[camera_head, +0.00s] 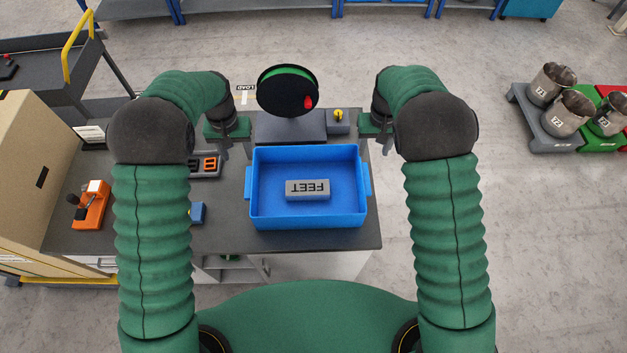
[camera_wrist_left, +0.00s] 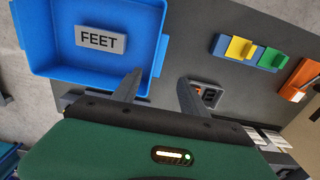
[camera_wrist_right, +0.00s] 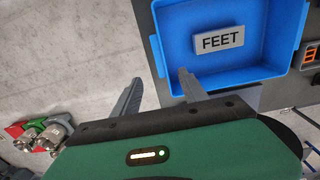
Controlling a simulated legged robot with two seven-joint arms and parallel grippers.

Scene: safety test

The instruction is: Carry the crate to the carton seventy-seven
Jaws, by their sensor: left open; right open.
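A blue open crate (camera_head: 307,220) sits on the dark workbench near its right end, with a grey block marked FEET (camera_head: 307,189) inside. The crate also shows in the left wrist view (camera_wrist_left: 60,65) and the right wrist view (camera_wrist_right: 175,60). My left gripper (camera_head: 232,150) is open and empty, just off the crate's far left corner. My right gripper (camera_head: 378,148) is open and empty, just off its far right corner. In both wrist views the fingers stand apart close to the crate's side. I cannot make out a carton numbered seventy-seven.
A cardboard box (camera_head: 35,165) stands at left. Numbered metal pots (camera_head: 565,112) stand at right.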

